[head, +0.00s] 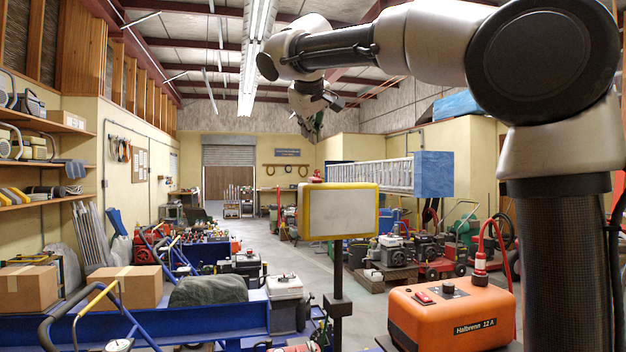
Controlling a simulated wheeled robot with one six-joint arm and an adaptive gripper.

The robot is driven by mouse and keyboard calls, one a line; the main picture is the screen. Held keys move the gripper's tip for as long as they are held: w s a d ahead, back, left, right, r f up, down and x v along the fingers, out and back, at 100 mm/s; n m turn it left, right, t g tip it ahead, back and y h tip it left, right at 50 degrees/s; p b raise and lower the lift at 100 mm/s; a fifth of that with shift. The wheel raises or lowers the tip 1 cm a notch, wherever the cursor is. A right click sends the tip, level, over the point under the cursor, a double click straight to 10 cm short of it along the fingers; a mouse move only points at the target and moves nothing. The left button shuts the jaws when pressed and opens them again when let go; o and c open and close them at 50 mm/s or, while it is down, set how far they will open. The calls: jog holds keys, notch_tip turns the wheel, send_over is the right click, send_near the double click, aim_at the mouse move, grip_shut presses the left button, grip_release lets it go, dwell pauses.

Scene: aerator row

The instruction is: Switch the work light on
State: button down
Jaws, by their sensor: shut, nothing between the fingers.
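The work light (340,211) is a yellow-framed rectangular panel on a dark post, in the middle of the head view. Its pale grey face looks unlit. A small black box (337,307) sits on the post below the panel; I cannot tell whether it carries a switch. A small red and yellow piece (316,176) shows at the panel's top left edge; I cannot tell if it belongs to the light. My gripper (317,128) is shut and empty, hanging in the air above the panel and apart from it, fingers pointing down.
An orange box marked "Halbrenn 12 A" (453,312) with a red switch and black knob stands at front right. A ladder (370,175) lies level behind the light. The aisle floor (262,242) is clear farther back.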

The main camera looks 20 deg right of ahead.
jog(key=shift+w+f, duration=0.25)
jog(key=shift+f, duration=1.55)
jog(key=shift+w+f, duration=0.2)
jog(key=shift+f, duration=1.55)
jog(key=shift+f, duration=0.15)
jog(key=shift+f, duration=0.2)
jog(key=shift+w+f, duration=0.1)
jog(key=shift+f, duration=0.2)
jog(key=shift+r, duration=0.7)
jog(key=shift+r, duration=0.1)
jog(key=shift+s+r, duration=0.25)
jog(key=shift+r, duration=0.95)
jog(key=shift+s+r, duration=0.2)
jog(key=shift+r, duration=1)
